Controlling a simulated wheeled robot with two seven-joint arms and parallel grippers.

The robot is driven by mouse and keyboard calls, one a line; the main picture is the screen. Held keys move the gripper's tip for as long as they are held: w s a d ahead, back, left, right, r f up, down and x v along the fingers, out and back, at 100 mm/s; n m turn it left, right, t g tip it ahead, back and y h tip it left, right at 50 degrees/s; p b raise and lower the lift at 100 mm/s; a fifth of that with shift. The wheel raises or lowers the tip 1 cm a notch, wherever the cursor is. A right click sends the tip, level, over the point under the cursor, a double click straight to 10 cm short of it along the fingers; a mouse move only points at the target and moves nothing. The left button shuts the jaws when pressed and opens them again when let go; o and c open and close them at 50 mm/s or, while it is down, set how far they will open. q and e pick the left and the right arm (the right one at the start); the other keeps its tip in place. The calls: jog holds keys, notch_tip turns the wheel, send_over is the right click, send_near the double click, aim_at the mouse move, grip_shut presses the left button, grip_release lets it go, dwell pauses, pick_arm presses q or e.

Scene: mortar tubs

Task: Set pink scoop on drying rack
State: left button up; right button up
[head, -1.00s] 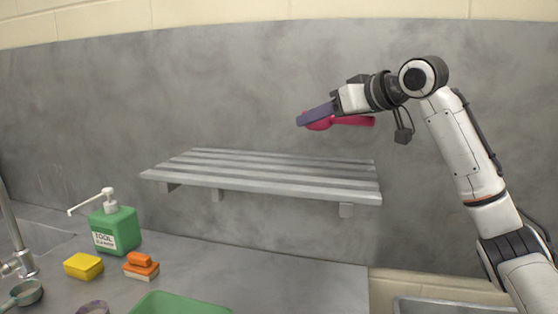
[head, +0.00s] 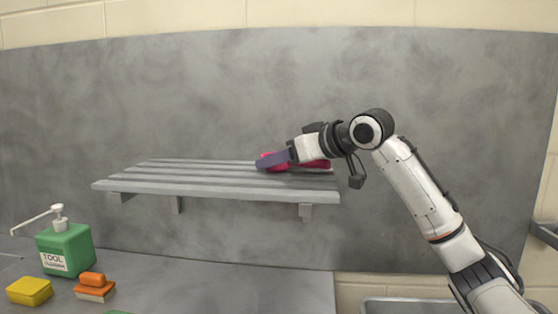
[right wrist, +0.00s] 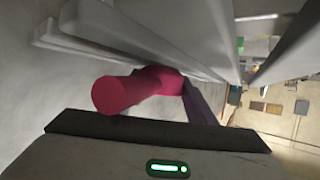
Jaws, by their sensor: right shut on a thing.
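The pink scoop (head: 318,164) is at the right part of the slatted drying rack (head: 150,187) in the head view. My right gripper (head: 272,160) is shut on the scoop, low over the slats. The scoop's rounded end shows by the fingertips and its handle behind the gripper. In the right wrist view the scoop (right wrist: 118,93) lies close beside the rack's pale slats (right wrist: 130,40). I cannot tell whether it touches them. My left gripper is not in view.
A green tool-cleaner pump bottle (head: 66,248), a yellow sponge (head: 29,291) and an orange brush (head: 94,287) stand on the counter below left. The rack's left and middle slats are bare. A grey wall (head: 200,90) rises behind it.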

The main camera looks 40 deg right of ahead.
aim_at(322, 164)
jog(key=o, duration=1.1)
jog(key=shift+o, duration=0.2)
jog(key=shift+r+p, duration=0.3)
jog(key=v, duration=0.1)
jog(key=b+v, duration=0.1)
jog(key=v, duration=0.2)
jog(key=shift+s+f+b, duration=0.15)
jog(key=shift+f+b, duration=0.1)
jog(key=shift+b, duration=0.15)
jog(key=b+v, duration=0.1)
jog(key=v, duration=0.5)
jog(key=shift+s+r+b, duration=0.1)
jog(key=shift+r+b, duration=0.1)
jog(key=shift+b, duration=0.15)
jog(key=shift+s+r, duration=0.15)
jog(key=shift+s, duration=0.25)
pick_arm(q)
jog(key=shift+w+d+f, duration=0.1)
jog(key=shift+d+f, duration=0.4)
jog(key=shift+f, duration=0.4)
pick_arm(e)
jog(key=shift+s+r, duration=0.15)
jog(key=shift+s, duration=0.15)
